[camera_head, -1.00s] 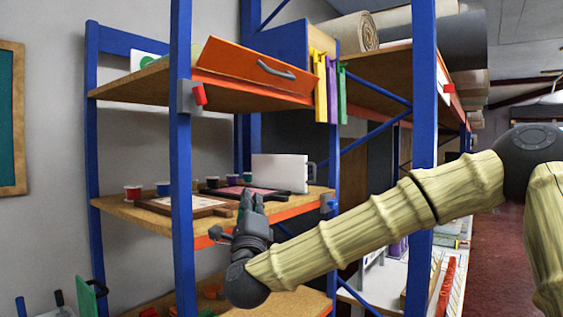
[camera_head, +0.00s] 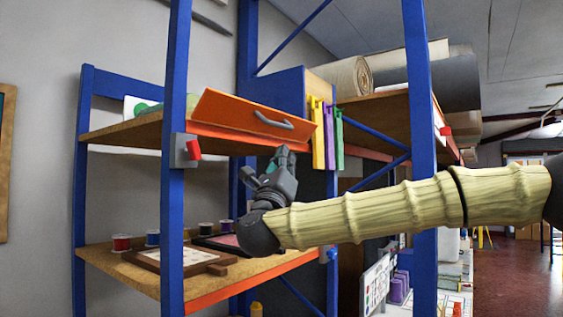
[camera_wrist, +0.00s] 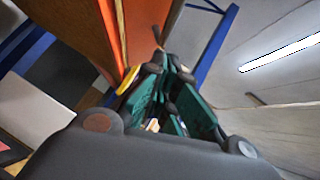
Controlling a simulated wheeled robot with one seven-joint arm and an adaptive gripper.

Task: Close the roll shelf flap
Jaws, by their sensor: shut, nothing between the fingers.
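The roll shelf flap (camera_head: 225,112) is an orange panel with a grey bar handle (camera_head: 273,122) on the upper shelf. It slants, with its face leaning out from the blue side panel (camera_head: 278,91) behind it. My gripper (camera_head: 284,156) is shut and empty, pointing up just below the flap's right end.
Yellow, purple and green hanging strips (camera_head: 326,135) are right of the flap. A blue post (camera_head: 174,160) with a red-tipped latch (camera_head: 190,150) stands at left. The lower shelf (camera_head: 205,284) holds spools and framed boards. A rolled rug (camera_head: 348,77) lies at upper right.

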